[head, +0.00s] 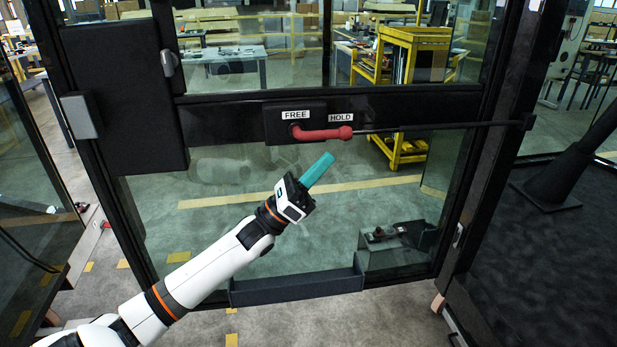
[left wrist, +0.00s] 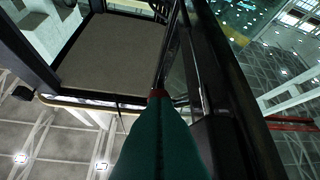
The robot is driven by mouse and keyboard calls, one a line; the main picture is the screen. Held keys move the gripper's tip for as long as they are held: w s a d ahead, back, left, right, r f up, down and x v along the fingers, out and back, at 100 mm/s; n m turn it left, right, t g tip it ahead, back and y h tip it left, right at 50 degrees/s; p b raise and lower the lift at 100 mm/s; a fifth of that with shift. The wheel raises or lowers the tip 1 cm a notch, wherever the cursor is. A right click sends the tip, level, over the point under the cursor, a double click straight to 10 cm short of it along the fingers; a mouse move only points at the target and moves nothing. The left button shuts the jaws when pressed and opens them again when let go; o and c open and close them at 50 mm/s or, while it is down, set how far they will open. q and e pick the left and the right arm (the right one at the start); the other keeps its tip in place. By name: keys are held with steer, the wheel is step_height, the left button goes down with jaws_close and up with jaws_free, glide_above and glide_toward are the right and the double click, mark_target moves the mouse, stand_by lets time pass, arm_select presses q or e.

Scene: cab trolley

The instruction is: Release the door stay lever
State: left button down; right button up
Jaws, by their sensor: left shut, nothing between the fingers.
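The red door stay lever (head: 322,134) is on a black housing (head: 272,124) on the door's crossbar. It lies level, its left end below the FREE label (head: 296,115) and its knob below the HOLD label (head: 341,117). A dark stay rod (head: 440,127) runs right from near the knob to the door post. My left gripper (head: 327,159) has its teal fingers shut and empty, just below the lever. In the left wrist view the fingers (left wrist: 158,125) point up at a small red patch (left wrist: 158,93), probably the lever; contact is unclear. My right gripper is out of view.
The glazed door (head: 175,130) has a black frame, with a dark bin (head: 297,288) low on it. A grey box-like handle (head: 80,115) is at its left. Beyond the glass are a yellow trolley (head: 412,40) and workbenches. The space below the crossbar around my arm is clear.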

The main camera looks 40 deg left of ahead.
mark_target(322, 132)
arm_select(q)
step_height(322, 132, up, 2)
steer(key=shift+w+a+r+p, duration=0.1)
steer(key=shift+a+p, duration=0.05)
steer(key=shift+p, duration=0.15)
steer(key=shift+w+b, duration=0.1)
steer(key=shift+b, duration=0.65)
steer(key=shift+n+t, duration=0.3)
steer(key=shift+t, duration=0.2)
